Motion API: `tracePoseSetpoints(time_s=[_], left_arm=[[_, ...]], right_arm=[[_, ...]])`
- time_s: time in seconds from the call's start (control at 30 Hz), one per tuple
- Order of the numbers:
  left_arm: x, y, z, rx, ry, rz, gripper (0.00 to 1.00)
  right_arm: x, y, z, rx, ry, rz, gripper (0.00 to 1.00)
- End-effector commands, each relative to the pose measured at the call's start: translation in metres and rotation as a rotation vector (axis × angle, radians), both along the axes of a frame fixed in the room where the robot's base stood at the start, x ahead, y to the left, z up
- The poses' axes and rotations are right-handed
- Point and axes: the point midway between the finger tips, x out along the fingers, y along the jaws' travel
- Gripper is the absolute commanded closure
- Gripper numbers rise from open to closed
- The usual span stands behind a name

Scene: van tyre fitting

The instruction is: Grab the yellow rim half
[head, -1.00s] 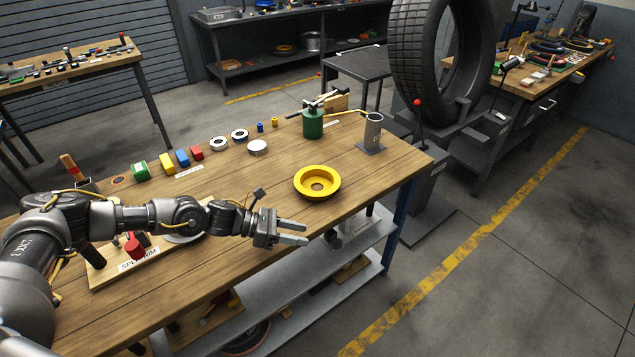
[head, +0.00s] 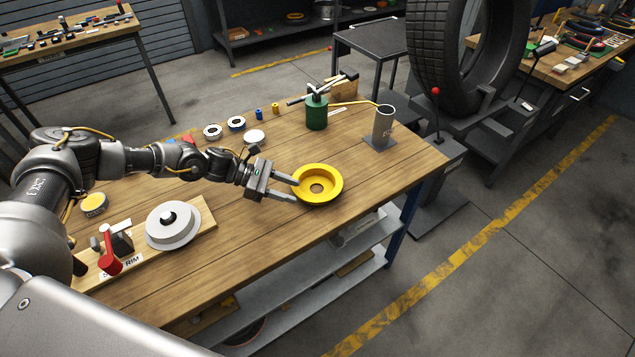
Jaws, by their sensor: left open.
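The yellow rim half (head: 329,196) is a round, dished ring with a hole in its middle. It lies flat on the wooden workbench (head: 215,262), near the bench's front edge. My left gripper (head: 296,188) is open at the left side of the rim half. Its two fingers point right, and the fingertips are at or very close to the near-left edge of the rim. I cannot tell whether they touch it. My right gripper is not in view.
A green canister (head: 316,112) and a grey metal tube (head: 384,125) stand behind the rim half. A board with a grey disc (head: 173,227) and a red-handled clamp (head: 109,262) lies at left. The bench right of the rim half is clear.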

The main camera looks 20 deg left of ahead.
Motion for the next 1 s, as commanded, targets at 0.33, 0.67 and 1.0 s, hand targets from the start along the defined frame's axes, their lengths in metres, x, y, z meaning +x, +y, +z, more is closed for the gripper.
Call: tracePoseSetpoints(time_s=[0.33,0.67,1.0], left_arm=[[0.003,-0.019,-0.006,0.0,0.0,-0.001,0.57],[0.008,-0.061,-0.018,-0.001,0.003,-0.002,0.57],[0.01,-0.067,-0.022,0.0,0.001,0.0,0.58]], right_arm=[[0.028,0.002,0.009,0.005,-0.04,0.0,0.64],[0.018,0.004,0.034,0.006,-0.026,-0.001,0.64],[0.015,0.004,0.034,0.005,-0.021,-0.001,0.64]])
